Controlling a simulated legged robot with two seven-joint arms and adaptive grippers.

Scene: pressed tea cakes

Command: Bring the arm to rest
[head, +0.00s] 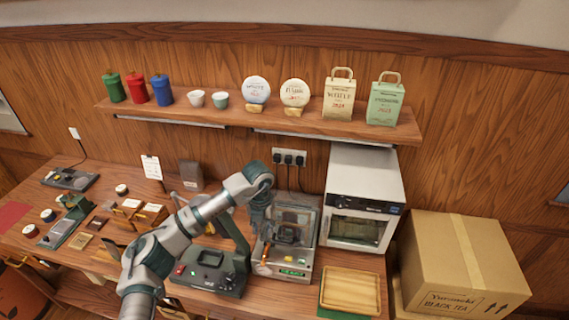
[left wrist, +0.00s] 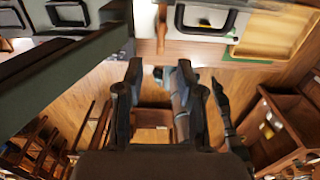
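My left arm (head: 200,215) rises from the bottom of the head view and bends down at its wrist. My left gripper (head: 262,218) points down in front of the clear-sided machine (head: 292,235), overlapping it in the picture; I cannot tell whether they touch. In the left wrist view the two dark fingers (left wrist: 160,80) stand apart with nothing held between them, and the wooden floor shows beyond. My right gripper is not in view.
A green press (head: 212,268) stands left of the gripper. A white oven (head: 362,200) and wooden tray (head: 350,290) are to the right, beside a cardboard box (head: 460,262). The shelf (head: 225,115) above holds canisters, cups, tea cakes and bags.

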